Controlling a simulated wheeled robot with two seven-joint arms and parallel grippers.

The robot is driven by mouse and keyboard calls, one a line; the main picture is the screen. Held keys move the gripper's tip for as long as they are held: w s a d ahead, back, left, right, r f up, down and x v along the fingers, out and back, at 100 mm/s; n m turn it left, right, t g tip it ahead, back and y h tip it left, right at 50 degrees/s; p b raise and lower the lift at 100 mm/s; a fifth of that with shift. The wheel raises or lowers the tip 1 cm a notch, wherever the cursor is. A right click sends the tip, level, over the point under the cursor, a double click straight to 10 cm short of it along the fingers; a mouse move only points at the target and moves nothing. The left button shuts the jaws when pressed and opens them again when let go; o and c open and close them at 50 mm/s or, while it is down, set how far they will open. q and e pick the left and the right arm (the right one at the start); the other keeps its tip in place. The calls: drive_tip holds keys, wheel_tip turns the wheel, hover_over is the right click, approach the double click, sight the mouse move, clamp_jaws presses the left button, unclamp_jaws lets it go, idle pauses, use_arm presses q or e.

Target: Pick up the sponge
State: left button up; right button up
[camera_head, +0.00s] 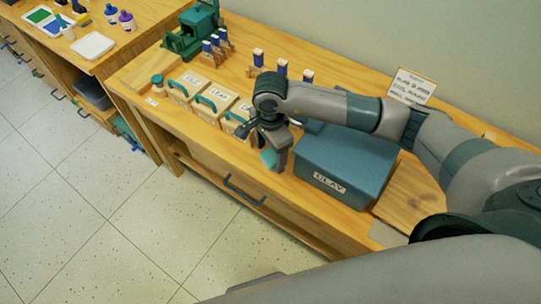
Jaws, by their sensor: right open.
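My right arm reaches in from the right over the wooden workbench. My right gripper (273,160) points down near the front edge of the bench, just left of the blue-grey clay box. It is open. A small light teal piece (268,158) shows at its fingers. It may be the sponge, but it is too small and too covered to be sure. I cannot tell whether the fingers touch it. No other sponge is clearly visible. My left gripper is not in view.
The blue-grey lidded box marked CLAY (345,165) stands right of the gripper. Several labelled wooden boxes with teal handles (205,103) stand left of it. A green machine (193,32) and blue-topped tools (258,58) are behind. A sign (412,86) stands by the wall.

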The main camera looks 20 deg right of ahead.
sight(270, 156)
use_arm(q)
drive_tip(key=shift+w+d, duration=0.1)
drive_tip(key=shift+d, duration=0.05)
use_arm(e)
drive_tip(key=shift+f, duration=0.15)
drive_tip(key=shift+c, duration=0.4)
drive_tip(key=c, duration=1.1)
